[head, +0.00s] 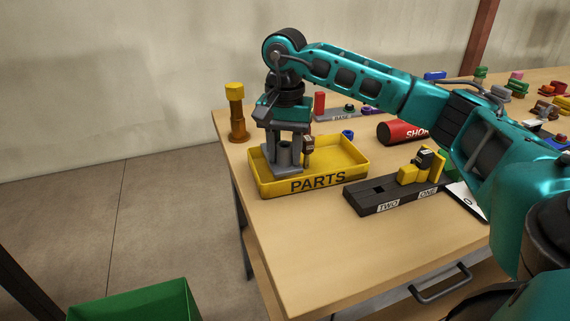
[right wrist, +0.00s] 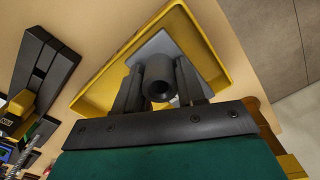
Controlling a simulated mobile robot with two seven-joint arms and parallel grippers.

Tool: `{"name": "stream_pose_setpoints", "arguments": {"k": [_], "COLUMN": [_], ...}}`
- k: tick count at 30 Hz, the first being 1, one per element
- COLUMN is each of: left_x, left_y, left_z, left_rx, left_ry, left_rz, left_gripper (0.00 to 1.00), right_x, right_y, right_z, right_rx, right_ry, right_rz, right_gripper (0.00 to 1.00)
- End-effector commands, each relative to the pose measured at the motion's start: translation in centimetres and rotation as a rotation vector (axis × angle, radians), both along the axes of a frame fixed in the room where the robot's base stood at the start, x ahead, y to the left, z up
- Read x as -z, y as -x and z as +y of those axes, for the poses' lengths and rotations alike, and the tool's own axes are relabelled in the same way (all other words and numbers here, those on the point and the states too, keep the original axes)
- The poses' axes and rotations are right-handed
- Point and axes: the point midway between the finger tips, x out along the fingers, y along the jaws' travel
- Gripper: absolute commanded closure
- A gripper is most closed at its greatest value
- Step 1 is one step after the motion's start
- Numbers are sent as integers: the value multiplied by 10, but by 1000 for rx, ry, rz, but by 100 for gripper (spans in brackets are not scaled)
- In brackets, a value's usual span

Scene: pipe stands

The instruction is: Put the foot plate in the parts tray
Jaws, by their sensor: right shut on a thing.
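The foot plate (head: 282,166) is a grey square plate with an upright round socket. My right gripper (head: 285,148) points down and is shut on the socket, holding the plate within the yellow parts tray (head: 318,183), at its left end. In the right wrist view, the foot plate (right wrist: 160,82) sits between the two fingers, with the socket's open end facing the camera and the plate inside the outline of the tray (right wrist: 93,98). I cannot tell whether the plate touches the tray floor. My left gripper is out of view.
A black block (head: 383,198) marked TWO and ONE, with yellow parts on it, stands right of the tray. A red SHOP cylinder (head: 402,132) lies behind it. A yellow-capped brown post (head: 236,112) stands left. The near table corner is clear.

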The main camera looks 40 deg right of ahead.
Motion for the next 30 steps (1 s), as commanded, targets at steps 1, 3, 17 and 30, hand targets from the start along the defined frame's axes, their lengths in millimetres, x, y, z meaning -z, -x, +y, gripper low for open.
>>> {"name": "stream_pose_setpoints", "arguments": {"k": [1, 3, 17, 30], "left_x": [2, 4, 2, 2], "left_y": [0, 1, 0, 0], "left_z": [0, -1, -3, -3], "left_rx": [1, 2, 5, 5], "left_ry": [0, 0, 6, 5], "left_rz": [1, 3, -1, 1], "left_gripper": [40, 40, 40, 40], "right_x": [10, 21, 36, 35], "right_y": [1, 1, 0, 0], "right_z": [0, 0, 0, 0], "right_rx": [0, 0, 0, 0], "right_ry": [2, 1, 1, 1], "right_rz": [4, 3, 1, 2], "right_gripper": [100, 100, 100, 35]}}
